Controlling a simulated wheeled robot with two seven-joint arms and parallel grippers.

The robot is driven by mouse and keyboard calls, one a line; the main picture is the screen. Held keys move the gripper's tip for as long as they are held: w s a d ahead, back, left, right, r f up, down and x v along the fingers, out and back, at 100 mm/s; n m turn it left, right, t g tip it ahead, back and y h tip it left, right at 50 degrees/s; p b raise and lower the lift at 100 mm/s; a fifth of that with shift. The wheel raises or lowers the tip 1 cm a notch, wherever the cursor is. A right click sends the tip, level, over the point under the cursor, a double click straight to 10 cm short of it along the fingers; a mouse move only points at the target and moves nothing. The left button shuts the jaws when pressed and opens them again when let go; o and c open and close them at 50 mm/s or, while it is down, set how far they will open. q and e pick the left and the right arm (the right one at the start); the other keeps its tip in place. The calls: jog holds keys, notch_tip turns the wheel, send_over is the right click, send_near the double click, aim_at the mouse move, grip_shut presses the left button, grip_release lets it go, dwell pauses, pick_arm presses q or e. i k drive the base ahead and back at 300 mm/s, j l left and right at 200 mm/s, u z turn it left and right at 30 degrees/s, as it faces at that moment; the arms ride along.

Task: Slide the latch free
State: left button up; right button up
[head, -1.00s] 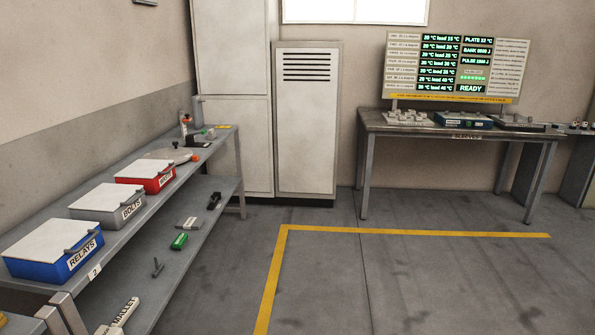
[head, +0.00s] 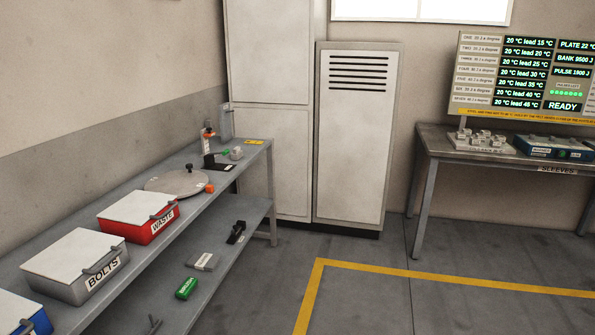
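No latch can be made out clearly in the head view. Lidded boxes stand in a row on the left bench: a grey BOLTS box (head: 82,266), a red WASTE box (head: 139,217) and part of a blue box (head: 18,316). Each of the grey and red boxes has a dark handle-like bar at its right edge. A tall grey cabinet (head: 354,137) with dark vent slots stands at the back, beside a larger pale cabinet (head: 268,110). Neither of my grippers is in view.
The left bench (head: 212,203) also bears a round grey disc (head: 176,184) and small items at its far end. Its lower shelf holds a green item (head: 187,288) and a grey block (head: 202,262). A table (head: 428,139) with a display board (head: 480,75) stands right. The floor between is clear.

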aim_at(237, 228)
jog(key=i+u, duration=0.35)
jog(key=i, duration=0.2)
jog(key=i+l+u, duration=0.35)
jog(key=i, duration=0.2)
jog(key=i+l+z, duration=0.1)
jog(key=i+l, duration=0.75)
jog(key=l, duration=0.2)
jog(key=i+l+z, duration=0.1)
jog(key=i+l, duration=0.85)
jog(key=l, duration=0.1)
